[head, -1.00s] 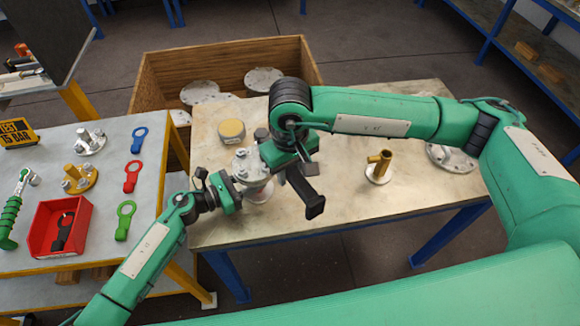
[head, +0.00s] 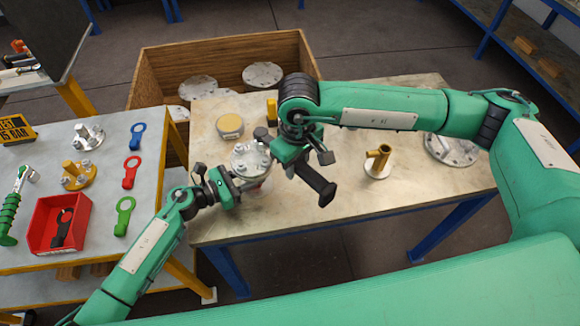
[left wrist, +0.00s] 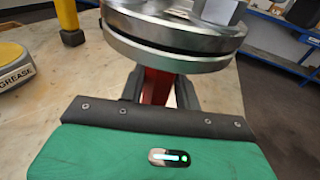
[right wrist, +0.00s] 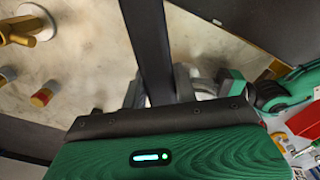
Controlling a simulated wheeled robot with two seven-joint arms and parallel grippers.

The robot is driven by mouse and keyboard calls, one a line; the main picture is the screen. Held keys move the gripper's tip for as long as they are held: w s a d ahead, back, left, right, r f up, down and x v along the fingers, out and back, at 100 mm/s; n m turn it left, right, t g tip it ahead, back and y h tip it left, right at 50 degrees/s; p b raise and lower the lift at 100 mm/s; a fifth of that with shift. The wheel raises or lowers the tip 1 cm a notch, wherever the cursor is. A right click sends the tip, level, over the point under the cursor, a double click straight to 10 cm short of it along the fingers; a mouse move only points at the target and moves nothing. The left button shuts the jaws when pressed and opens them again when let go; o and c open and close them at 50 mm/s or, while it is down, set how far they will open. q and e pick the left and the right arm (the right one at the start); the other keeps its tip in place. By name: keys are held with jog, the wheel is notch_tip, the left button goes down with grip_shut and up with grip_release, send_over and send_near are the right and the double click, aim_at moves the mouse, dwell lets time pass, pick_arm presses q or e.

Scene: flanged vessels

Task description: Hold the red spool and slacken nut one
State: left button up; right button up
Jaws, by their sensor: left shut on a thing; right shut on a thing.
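The red spool stands on the pale table; its grey bolted top flange (head: 249,160) shows in the head view. In the left wrist view its red neck (left wrist: 157,86) shows under two stacked metal flanges (left wrist: 180,45). My left gripper (head: 230,186) is shut on the neck, just below the flanges. My right gripper (head: 288,152) is shut on a long dark tool (head: 316,184), right of the flange. The tool's bar (right wrist: 147,45) crosses the right wrist view. The tool's working end is hard to make out, so I cannot tell whether it sits on nut one.
A grease tin (head: 230,126) and a yellow piece (head: 272,111) stand behind the spool. A brass fitting (head: 378,162) and a flanged part (head: 452,149) stand to the right. The left bench holds a red tray (head: 44,240) and coloured wrenches (head: 131,172). A wooden crate (head: 150,80) stands behind.

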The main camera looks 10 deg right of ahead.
notch_tip(320, 180, up, 5)
jog(key=w+d+n, duration=0.2)
jog(key=n, duration=0.1)
jog(key=shift+d, duration=0.25)
dwell(0.4)
jog(key=shift+w, duration=0.1)
dwell(0.4)
pick_arm(q)
jog(key=o, duration=1)
jog(key=shift+c, duration=0.2)
jog(key=shift+a, duration=0.1)
